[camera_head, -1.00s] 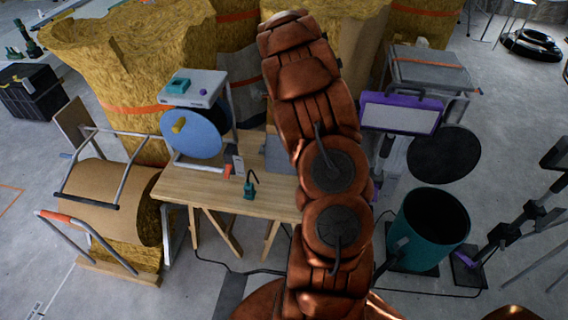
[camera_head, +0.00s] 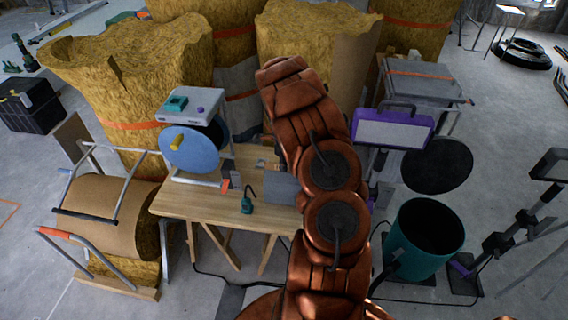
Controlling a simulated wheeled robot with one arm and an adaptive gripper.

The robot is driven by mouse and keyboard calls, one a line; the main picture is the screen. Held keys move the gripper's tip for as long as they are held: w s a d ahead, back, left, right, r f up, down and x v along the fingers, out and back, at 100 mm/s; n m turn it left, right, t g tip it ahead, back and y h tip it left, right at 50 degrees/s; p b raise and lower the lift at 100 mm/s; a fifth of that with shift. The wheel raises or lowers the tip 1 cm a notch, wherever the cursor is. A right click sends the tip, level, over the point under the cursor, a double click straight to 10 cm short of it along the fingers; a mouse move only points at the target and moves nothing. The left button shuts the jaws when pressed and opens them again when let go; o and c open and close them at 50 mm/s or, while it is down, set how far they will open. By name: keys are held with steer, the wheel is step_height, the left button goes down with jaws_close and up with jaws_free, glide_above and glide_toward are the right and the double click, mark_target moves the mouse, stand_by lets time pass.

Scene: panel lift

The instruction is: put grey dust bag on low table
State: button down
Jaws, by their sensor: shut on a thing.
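A wooden table (camera_head: 185,203) on trestle legs stands left of my copper arm. A flat grey piece (camera_head: 281,188) shows over the tabletop at the arm's left edge; it may be the grey dust bag, but the arm covers part of it and I cannot tell what bears it. My gripper is hidden behind my arm, so its fingers do not show. A larger grey sheet-like thing (camera_head: 237,92) stands among the straw bales behind the table.
A teal tool (camera_head: 247,204) and a blue disc (camera_head: 189,148) are at the table. A teal bin (camera_head: 408,255), a purple-framed panel (camera_head: 393,130) and a black disc (camera_head: 437,166) are on the right. Wood is bare along the table's front left.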

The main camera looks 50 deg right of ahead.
steer(key=shift+f, duration=0.1)
steer(key=c, duration=1.8)
jaws_free()
steer(key=o, duration=0.5)
